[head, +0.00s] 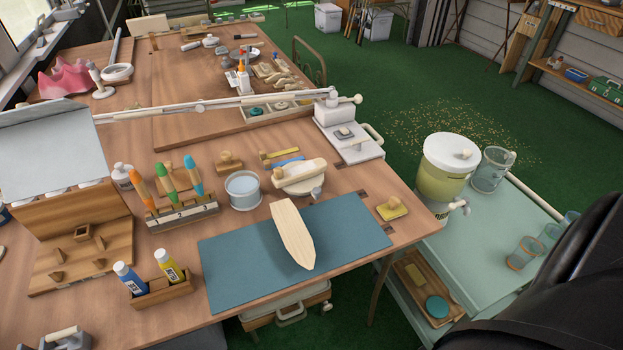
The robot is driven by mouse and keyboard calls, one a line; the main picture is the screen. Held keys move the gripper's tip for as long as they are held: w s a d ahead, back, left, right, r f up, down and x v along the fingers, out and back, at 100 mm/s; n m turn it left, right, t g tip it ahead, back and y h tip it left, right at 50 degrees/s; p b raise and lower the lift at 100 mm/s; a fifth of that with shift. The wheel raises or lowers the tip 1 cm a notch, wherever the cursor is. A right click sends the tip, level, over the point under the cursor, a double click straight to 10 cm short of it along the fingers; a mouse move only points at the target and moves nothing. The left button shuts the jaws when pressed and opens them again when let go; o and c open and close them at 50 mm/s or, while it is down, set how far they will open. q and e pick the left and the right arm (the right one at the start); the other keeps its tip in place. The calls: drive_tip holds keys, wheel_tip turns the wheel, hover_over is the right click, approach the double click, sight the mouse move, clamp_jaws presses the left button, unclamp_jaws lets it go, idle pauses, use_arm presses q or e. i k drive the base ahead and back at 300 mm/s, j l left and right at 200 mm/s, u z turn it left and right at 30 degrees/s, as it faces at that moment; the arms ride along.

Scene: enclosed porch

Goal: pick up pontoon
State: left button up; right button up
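A pale wooden boat-shaped piece (293,234), pointed at its near end, lies on the blue-green mat (235,255) on the workbench; it looks like the pontoon, though I cannot be certain. Its blunt end reaches the mat's far edge. A second pale piece, rounded and whitish (299,176), rests behind the mat. Neither of my grippers shows in the head view. A large black shape at the lower right may be part of my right arm.
Behind the mat stand a glass of liquid (243,190) and a rack (182,216) of colored-handled tools. A glue-bottle holder (160,292) is left of the mat, and a yellow-topped block (392,208) right. A green cart (500,245) with a drink dispenser (446,167) stands right of the bench.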

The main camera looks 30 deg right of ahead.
sight(310, 169)
drive_tip(key=k+j+z, duration=0.1)
drive_tip(key=z, duration=1.3)
drive_tip(key=k+l, duration=0.05)
